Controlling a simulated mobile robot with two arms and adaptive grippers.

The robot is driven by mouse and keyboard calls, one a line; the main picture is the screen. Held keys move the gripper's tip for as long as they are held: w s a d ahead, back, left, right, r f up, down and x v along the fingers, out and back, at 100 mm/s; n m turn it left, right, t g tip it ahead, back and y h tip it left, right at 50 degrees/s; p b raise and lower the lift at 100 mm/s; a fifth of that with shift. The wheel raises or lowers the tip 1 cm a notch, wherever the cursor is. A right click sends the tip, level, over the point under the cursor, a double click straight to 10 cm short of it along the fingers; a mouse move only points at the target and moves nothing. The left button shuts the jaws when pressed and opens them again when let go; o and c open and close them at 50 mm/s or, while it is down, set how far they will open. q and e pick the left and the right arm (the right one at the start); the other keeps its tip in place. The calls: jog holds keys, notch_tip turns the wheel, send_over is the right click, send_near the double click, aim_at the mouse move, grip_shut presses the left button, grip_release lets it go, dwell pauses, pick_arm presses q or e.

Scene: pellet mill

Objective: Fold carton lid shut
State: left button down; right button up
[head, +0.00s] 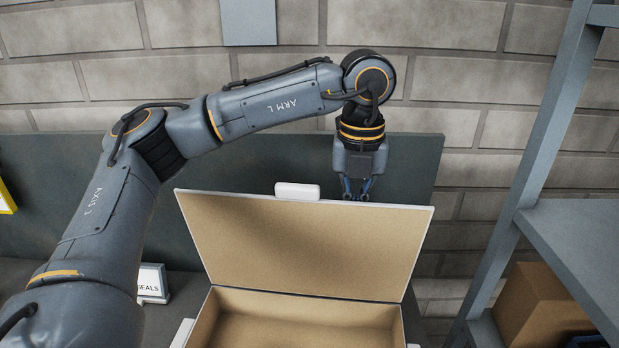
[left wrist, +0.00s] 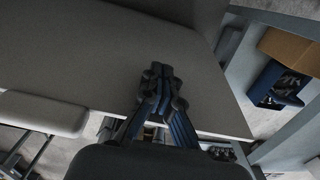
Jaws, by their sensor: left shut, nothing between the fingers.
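The carton (head: 300,305) stands at the bottom of the head view, open, brown inside with a pale rim. Its lid (head: 300,240) stands up at the back, its brown inner face toward me. A white tab (head: 297,191) sits on the lid's top edge; it also shows in the left wrist view (left wrist: 42,112). My left gripper (head: 357,190) points down behind the lid's top edge, right of the tab, with its tips partly hidden. In the left wrist view its fingers (left wrist: 160,88) are together and empty, over the lid's grey outer face (left wrist: 75,50). Contact cannot be told. My right gripper is out of view.
A dark panel (head: 420,165) stands behind the carton, before a block wall. A grey shelf rack (head: 575,235) with a brown box (head: 540,300) stands at the right. A small "SEALS" sign (head: 152,283) stands left of the carton.

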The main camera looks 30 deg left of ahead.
pick_arm(q)
jog(key=shift+s+d+f+b, duration=0.25)
jog(key=shift+s+d+b, duration=0.1)
jog(key=shift+s+b, duration=0.3)
jog(key=shift+s+d+f+b, duration=0.1)
jog(key=shift+s+d+b, duration=0.25)
jog(key=shift+s, duration=0.3)
jog(key=shift+s+d+b, duration=0.25)
jog(key=shift+s+d, duration=0.05)
jog(key=shift+s, duration=0.35)
jog(key=shift+s+d+f+b, duration=0.3)
jog(key=shift+s+b, duration=0.15)
jog(key=shift+s, duration=0.2)
jog(key=shift+s+d+f+b, duration=0.2)
jog(key=shift+s+d+b, duration=0.2)
jog(key=shift+s, duration=0.2)
jog(key=shift+s+d+f+b, duration=0.25)
jog(key=shift+s+b, duration=0.25)
jog(key=shift+s, duration=0.15)
